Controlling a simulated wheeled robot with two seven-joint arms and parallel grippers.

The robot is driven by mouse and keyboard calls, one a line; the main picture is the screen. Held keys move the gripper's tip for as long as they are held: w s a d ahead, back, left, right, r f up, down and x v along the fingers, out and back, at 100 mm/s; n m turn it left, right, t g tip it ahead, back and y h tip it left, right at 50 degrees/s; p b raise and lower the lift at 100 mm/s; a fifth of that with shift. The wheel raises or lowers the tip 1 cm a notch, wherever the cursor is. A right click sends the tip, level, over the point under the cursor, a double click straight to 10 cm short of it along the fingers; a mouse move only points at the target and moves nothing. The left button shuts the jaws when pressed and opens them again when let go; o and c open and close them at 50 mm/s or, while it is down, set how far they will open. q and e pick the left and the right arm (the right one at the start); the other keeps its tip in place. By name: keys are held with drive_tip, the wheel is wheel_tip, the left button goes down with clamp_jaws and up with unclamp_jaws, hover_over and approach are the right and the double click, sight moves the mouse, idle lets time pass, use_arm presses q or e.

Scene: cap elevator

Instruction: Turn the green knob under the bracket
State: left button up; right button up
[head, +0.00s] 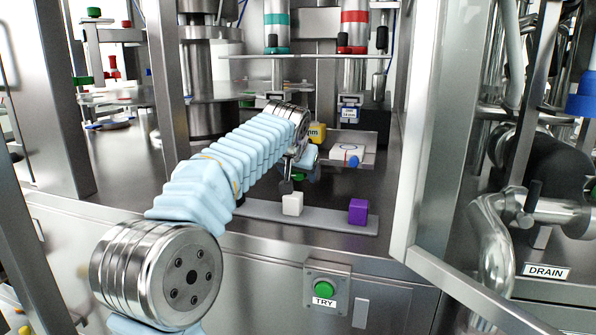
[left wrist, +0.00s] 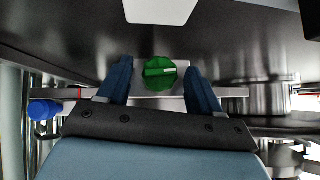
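The green knob (left wrist: 159,74) shows in the left wrist view, round with a raised grip bar and a pale mark on it. My left gripper (left wrist: 158,70) is open, with one blue finger on each side of the knob. Gaps show between the fingers and the knob, so no contact is visible. In the head view my left gripper (head: 293,170) reaches into the machine bay, partly hidden by its own wrist. A small green patch shows beside it, too small to identify surely. I cannot make out the bracket clearly. My right gripper is not in view.
A white cube (head: 292,204) and a purple cube (head: 357,211) stand on a grey strip at the bay's front. A yellow block (head: 317,132) is behind the gripper. A metal door frame (head: 420,130) bounds the right. The green TRY button (head: 323,289) is on the panel below.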

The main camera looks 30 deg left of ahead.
use_arm(q)
drive_tip(key=c, duration=1)
drive_tip(key=shift+d+m+y+b, duration=0.1)
drive_tip(key=shift+m+y+b, duration=0.2)
drive_tip(key=shift+y, duration=0.3)
drive_tip(key=o, duration=1)
drive_tip(key=shift+o, duration=0.2)
